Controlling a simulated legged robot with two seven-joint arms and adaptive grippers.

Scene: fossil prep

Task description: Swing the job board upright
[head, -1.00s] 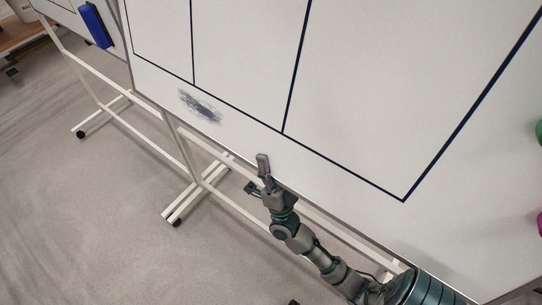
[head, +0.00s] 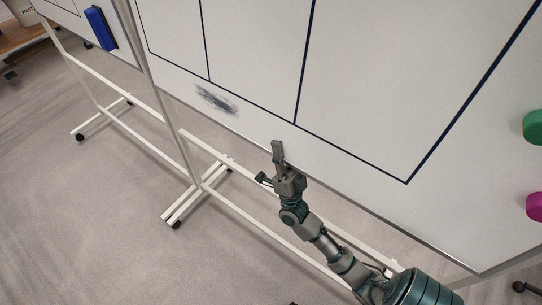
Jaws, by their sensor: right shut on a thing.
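The job board (head: 370,220) is a large white panel with dark blue ruled lines and a grey smudge near its lower left. It fills the upper right of the head view, and its lower edge runs slanting down to the right. It hangs on a white wheeled frame (head: 189,158). My right gripper (head: 278,158) is shut on the board's lower edge, with one finger showing on the board's front face. The other finger is mostly hidden behind the board. My left gripper is not in view.
A green magnet (head: 534,127) and a pink magnet (head: 535,206) sit on the board at the right. A second whiteboard with a blue eraser (head: 101,28) stands at upper left. Castered feet (head: 176,224) stand on the carpet. Floor at lower left is clear.

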